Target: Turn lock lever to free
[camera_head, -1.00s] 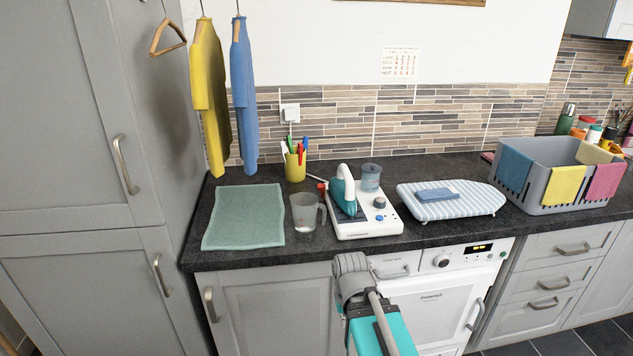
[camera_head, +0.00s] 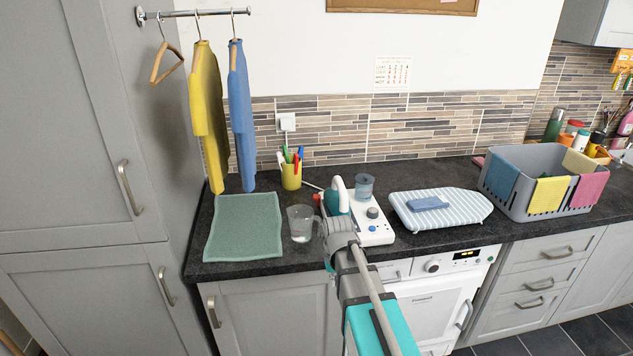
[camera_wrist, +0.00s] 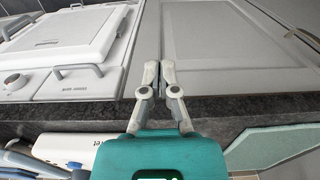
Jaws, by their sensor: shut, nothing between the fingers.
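The steam-iron station has a white base (camera_head: 375,236) and a teal-and-white iron (camera_head: 337,196) standing on its left part. A small red part (camera_head: 317,199) shows at the left of the iron; I cannot tell whether it is the lock lever, or how it is set. My wrist covers the front left of the base in the head view. In the wrist view my gripper (camera_wrist: 159,74) is shut and empty, its fingertips against a background of grey cabinet fronts. Part of the white base (camera_wrist: 75,147) shows at lower left there, apart from the fingertips.
A clear jug (camera_head: 300,224) stands just left of the station, beside a green mat (camera_head: 243,228). A yellow pen cup (camera_head: 291,176) is behind. A small striped ironing board (camera_head: 465,207) and a grey basket (camera_head: 520,207) stand to the right.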

